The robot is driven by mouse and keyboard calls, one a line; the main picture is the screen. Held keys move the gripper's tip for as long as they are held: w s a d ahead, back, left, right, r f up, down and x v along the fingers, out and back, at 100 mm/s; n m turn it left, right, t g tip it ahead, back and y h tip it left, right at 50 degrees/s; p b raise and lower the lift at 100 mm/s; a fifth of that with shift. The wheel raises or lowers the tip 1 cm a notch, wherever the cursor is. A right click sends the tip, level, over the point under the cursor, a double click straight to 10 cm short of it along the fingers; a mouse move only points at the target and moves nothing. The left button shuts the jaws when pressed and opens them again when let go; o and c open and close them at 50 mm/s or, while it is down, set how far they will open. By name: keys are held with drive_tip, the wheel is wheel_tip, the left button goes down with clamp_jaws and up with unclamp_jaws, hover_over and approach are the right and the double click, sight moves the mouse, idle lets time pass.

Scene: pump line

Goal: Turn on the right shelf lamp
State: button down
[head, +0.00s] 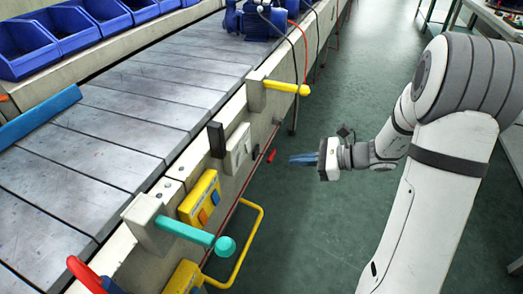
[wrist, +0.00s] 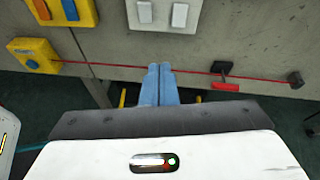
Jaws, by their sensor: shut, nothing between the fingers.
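A pale double switch plate (head: 238,148) sits on the side wall of the conveyor. In the wrist view the switch plate (wrist: 162,16) is at the top edge, with two white rockers side by side, partly cut off. I cannot tell which way the rockers are tipped. My gripper (head: 293,159) has blue fingers that are shut and empty. It is over the aisle, to the right of the plate and apart from it. In the wrist view my gripper (wrist: 160,67) shows below the plate. I cannot make out a shelf lamp.
A red pull handle (wrist: 225,83) hangs on a red cord right of my fingers. A yellow button box (head: 199,198), a teal-knobbed lever (head: 190,233) and a yellow lever (head: 285,87) stick out from the conveyor side. The green floor (head: 330,220) is mostly clear.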

drive_tip(key=shift+w+d+r+m+t+y, duration=0.1)
drive_tip(key=shift+w+d+m+t+y, duration=0.2)
drive_tip(key=shift+d+m+t, duration=0.25)
drive_tip(key=shift+w+d+r+m+t+y, duration=0.1)
drive_tip(key=shift+w+d+m+t+y, duration=0.1)
drive_tip(key=shift+w+d+m+t, duration=0.35)
drive_tip(key=shift+s+a, duration=0.2)
drive_tip(key=b, duration=0.5)
approach(248, 146)
drive_tip(key=w+a+f, duration=0.2)
drive_tip(key=a+f, duration=0.1)
drive_tip(key=a, duration=0.2)
drive_tip(key=shift+w+a+f, duration=0.1)
drive_tip(key=shift+w+a, duration=0.2)
drive_tip(key=shift+a, duration=0.15)
